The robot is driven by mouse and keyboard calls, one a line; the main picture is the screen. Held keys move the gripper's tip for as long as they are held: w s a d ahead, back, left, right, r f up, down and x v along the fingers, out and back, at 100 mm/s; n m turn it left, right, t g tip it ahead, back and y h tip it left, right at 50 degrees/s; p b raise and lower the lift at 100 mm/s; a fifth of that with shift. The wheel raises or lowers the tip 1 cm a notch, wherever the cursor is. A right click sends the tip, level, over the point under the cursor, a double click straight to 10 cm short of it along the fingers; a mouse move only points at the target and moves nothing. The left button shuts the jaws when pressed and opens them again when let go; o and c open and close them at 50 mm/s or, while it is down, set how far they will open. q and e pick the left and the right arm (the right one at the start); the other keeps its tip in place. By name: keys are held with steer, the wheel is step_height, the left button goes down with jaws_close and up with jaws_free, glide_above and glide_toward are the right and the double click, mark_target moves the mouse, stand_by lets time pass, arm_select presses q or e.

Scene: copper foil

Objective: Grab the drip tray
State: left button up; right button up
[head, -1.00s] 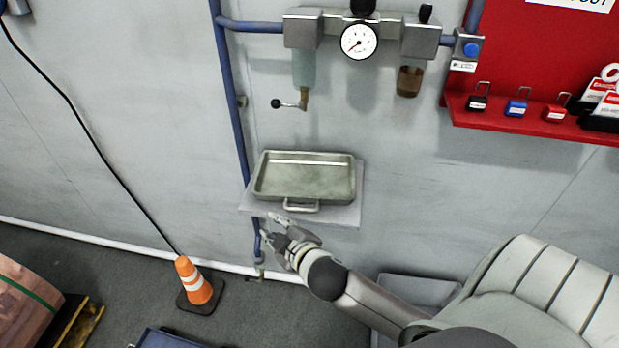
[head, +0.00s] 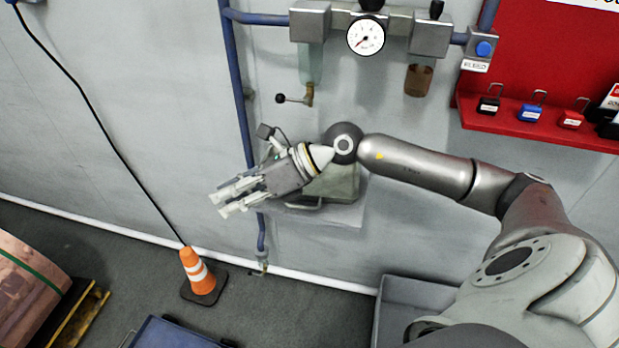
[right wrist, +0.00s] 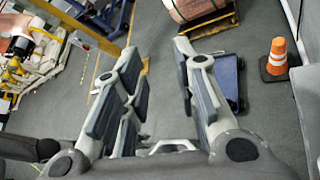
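The drip tray (head: 345,184) is a shallow grey-green metal pan on a small wall shelf (head: 345,215). Its front handle (head: 306,205) shows in the head view below my right wrist. My right arm crosses in front of the tray and hides most of it. My right gripper (head: 222,204) is in front of the tray's left side, fingers pointing left and down past the shelf. In the right wrist view its fingers (right wrist: 157,50) are spread apart with nothing held between the tips. A pale loop low in that view may be the tray's handle; I cannot tell. My left gripper is out of view.
A blue pipe (head: 238,100) runs down the wall left of the shelf. A valve lever (head: 293,99) and a gauge (head: 366,36) are above. A red lock board (head: 535,75) is at the right. An orange cone (head: 196,272) stands on the floor at lower left.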

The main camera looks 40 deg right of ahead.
steer(key=d+f+n+h, duration=0.25)
steer(key=d+h, duration=0.25)
steer(key=d, duration=0.5)
steer(key=g+h, duration=0.1)
steer(key=h, duration=0.3)
glide_above(301, 199)
steer(key=s+d, duration=0.2)
steer(key=s, duration=0.1)
steer(key=f+p, duration=0.1)
steer(key=f, duration=0.4)
steer(key=shift+a+f, duration=0.2)
steer(key=x, duration=0.1)
steer(key=p+x, duration=0.1)
steer(key=x, duration=0.2)
steer(key=shift+d+f+p, duration=0.2)
steer(key=shift+f+p, duration=0.15)
steer(key=shift+f, duration=0.1)
steer(key=shift+w+f, duration=0.15)
steer(key=shift+f, duration=0.4)
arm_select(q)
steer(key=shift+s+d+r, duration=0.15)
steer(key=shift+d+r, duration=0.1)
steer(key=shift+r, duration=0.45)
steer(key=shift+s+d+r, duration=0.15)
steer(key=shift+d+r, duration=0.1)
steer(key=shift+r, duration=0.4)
arm_select(e)
jaws_close()
steer(key=shift+r, duration=0.15)
